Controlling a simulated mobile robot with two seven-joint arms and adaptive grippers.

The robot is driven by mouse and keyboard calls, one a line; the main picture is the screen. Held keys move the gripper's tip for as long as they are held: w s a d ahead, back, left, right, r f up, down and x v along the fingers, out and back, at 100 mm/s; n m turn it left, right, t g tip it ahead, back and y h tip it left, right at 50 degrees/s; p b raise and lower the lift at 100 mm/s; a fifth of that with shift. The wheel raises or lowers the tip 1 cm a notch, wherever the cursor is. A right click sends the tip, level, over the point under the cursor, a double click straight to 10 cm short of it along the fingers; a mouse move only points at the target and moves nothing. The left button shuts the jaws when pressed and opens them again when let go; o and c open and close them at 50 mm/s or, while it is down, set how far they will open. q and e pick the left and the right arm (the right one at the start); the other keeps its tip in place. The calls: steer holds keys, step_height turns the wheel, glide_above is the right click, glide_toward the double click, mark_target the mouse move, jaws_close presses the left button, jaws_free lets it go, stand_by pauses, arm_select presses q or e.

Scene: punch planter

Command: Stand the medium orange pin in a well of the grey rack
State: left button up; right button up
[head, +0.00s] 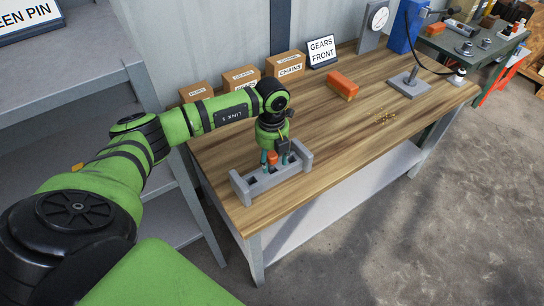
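The grey rack (304,158) stands near the front left edge of the wooden workbench, with dark wells along its top and raised ends. My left gripper (274,160) points down at the rack's middle, its teal fingertips close to the top. The orange pin (272,157) shows upright between the fingers, over or in a middle well. Its lower end is too small to make out, and I cannot tell whether the fingers press on it. My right gripper is out of view.
Several cardboard boxes (241,79), a "GEARS FRONT" sign (322,51) and an orange block (342,85) are at the back of the bench (350,140). A grey stand (409,85) is farther right. The bench right of the rack is mostly clear.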

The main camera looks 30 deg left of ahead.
arm_select(q)
step_height(320, 180, up, 12)
stand_by(0.7)
stand_by(0.4)
